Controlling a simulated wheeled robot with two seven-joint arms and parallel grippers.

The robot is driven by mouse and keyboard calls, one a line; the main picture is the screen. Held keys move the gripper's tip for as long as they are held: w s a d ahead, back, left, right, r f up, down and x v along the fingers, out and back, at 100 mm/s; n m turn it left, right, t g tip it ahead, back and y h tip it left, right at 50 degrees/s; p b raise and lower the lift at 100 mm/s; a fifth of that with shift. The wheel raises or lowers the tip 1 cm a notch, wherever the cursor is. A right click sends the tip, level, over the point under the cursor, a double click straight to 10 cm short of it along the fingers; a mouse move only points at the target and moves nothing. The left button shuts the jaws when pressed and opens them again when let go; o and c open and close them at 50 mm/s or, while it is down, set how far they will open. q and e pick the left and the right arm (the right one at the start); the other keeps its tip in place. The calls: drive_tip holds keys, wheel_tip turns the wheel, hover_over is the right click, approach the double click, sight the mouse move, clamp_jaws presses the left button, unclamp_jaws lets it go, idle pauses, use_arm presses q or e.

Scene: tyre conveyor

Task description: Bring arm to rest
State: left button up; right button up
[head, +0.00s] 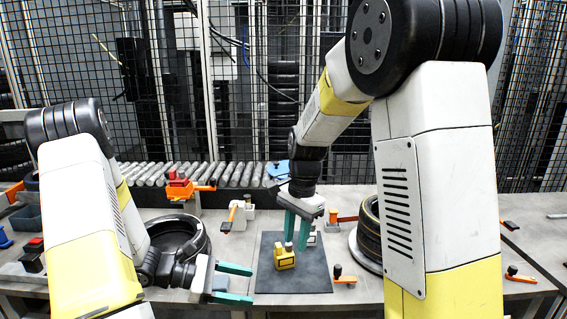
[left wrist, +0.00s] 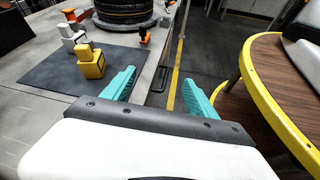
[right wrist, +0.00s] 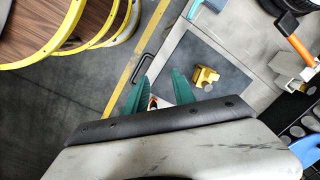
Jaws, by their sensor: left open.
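My left gripper (head: 240,284) is open and empty, low at the front edge of the table. Its two teal fingers stand well apart in the left wrist view (left wrist: 160,88). My right gripper (head: 296,240) points down above the dark mat, its fingers parted by a narrower gap. In the right wrist view its fingers (right wrist: 160,85) look empty. A yellow block (head: 285,258) stands on the dark mat (head: 290,284), apart from both grippers. A white block (head: 313,238) is partly hidden behind the right gripper.
A tyre (head: 178,238) lies behind my left forearm. Another tyre (head: 368,235) is partly hidden by my right arm. A roller conveyor (head: 235,175) runs along the back before mesh fencing. An orange-handled clamp (head: 342,277) sits right of the mat. Round yellow-rimmed tables (right wrist: 50,25) stand across the floor.

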use_arm(q)
drive_tip(key=s+a+r+m+t+y, duration=0.1)
drive_tip(key=s+r+m+t+y, duration=0.1)
drive_tip(key=s+r+m+y, duration=0.3)
drive_tip(key=s+a+r+m+t+y, duration=0.1)
drive_tip(key=s+r+m+y, duration=0.5)
drive_tip(key=r+m, duration=0.7)
drive_tip(key=shift+s+a+r+m+t, duration=0.4)
drive_tip(key=shift+s+a+r, duration=0.35)
drive_tip(key=shift+r, duration=3.05)
use_arm(e)
drive_tip(key=s+d+r+n+t, duration=0.3)
drive_tip(key=s+d+r+n, duration=0.1)
drive_tip(key=s, duration=0.4)
drive_tip(key=s+d+r+n+t+y, duration=0.1)
drive_tip(key=s+d+r+n+t, duration=0.2)
drive_tip(key=s+d+r+n, duration=0.2)
drive_tip(key=shift+s+d+r+n, duration=0.3)
drive_tip(key=shift+s+d+r, duration=0.75)
drive_tip(key=shift+s+r, duration=0.85)
use_arm(q)
drive_tip(key=shift+w, duration=0.1)
use_arm(e)
drive_tip(key=shift+w+r, duration=0.15)
drive_tip(key=shift+w, duration=0.1)
